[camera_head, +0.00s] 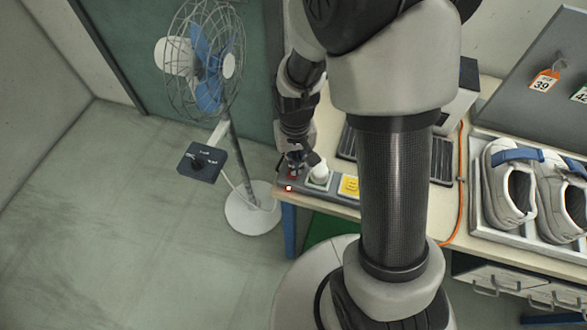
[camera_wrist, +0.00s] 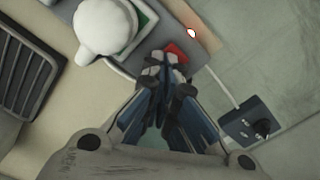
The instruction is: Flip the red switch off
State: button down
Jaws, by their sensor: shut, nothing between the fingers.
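The red switch (camera_wrist: 176,50) shows in the wrist view as a small red rocker on a grey strip near the table's corner. My gripper (camera_wrist: 165,58) is shut and empty, with its fingertips right at the near edge of the switch. I cannot tell whether they touch it. In the head view the switch (camera_head: 293,175) is mostly hidden behind my gripper (camera_head: 295,166), which points down over it. A small light (camera_head: 289,188) glows at the strip's end beside the switch.
A standing fan (camera_head: 209,62) with a control box (camera_head: 203,161) is left of the table. Shoes (camera_head: 510,180) sit in a tray on the right.

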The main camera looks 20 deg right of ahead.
jog(key=shift+r+p, duration=2.9)
jog(key=shift+r, duration=0.6)
jog(key=s+r+t, duration=0.1)
jog(key=s+r, duration=0.1)
jog(key=r, duration=0.5)
jog(key=s+r+t, duration=0.1)
jog(key=s+r, duration=0.2)
jog(key=r, duration=0.4)
jog(key=s+r+n+t, duration=0.1)
jog(key=s+r+t, duration=0.1)
jog(key=s+r, duration=0.6)
jog(key=shift+s+r+t, duration=0.3)
jog(key=shift+s, duration=0.75)
